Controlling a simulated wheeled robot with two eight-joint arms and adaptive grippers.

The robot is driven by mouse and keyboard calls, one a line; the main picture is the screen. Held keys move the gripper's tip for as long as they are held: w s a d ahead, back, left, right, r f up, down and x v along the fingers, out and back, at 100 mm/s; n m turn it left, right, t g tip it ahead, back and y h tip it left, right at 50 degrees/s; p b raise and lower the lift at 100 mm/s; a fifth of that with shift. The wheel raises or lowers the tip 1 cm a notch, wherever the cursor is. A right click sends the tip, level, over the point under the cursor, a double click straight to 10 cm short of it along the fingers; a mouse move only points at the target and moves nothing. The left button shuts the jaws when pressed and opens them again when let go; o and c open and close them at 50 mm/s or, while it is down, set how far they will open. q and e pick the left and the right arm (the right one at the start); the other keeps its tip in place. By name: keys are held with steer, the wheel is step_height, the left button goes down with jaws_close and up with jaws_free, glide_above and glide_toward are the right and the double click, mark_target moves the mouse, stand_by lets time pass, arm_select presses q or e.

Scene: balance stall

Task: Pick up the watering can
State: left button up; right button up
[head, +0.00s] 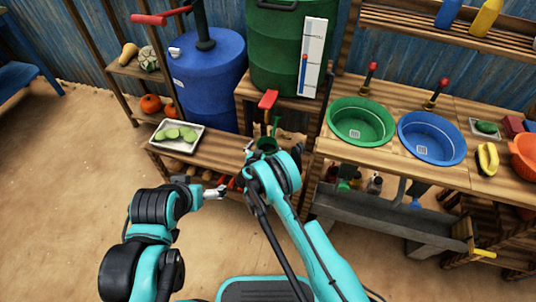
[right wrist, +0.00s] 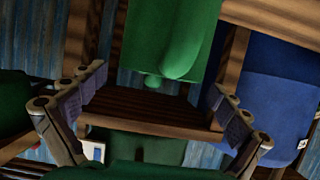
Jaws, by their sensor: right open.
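The watering can (head: 267,144) is dark green and shows in the head view below the green barrel's red tap, partly hidden behind my right wrist. A green body with a rounded part, likely the can (right wrist: 175,40), shows close in the right wrist view, which looks upside down. My right gripper (head: 250,150) is beside the can in the head view. In the wrist view its two fingers (right wrist: 150,120) are wide apart with nothing clearly between them; contact with the can is not visible. My left gripper (head: 217,192) is low, left of the right arm; its jaw opening is too small to judge.
A green barrel (head: 275,50) and a blue barrel (head: 208,75) stand behind. A tray with green produce (head: 178,134) is on the low bench to the left. A green basin (head: 360,122) and a blue basin (head: 432,138) sit on the counter to the right. Sandy floor is clear at left.

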mark_target(268, 143)
steer(key=x, duration=0.3)
steer(key=shift+f+b, duration=0.15)
steer(key=shift+b, duration=0.25)
arm_select(q)
steer(key=shift+f, duration=0.7)
arm_select(e)
steer(key=c, duration=1.7)
steer(key=shift+w+r, duration=0.1)
steer(key=shift+r, duration=0.1)
steer(key=shift+c, duration=0.2)
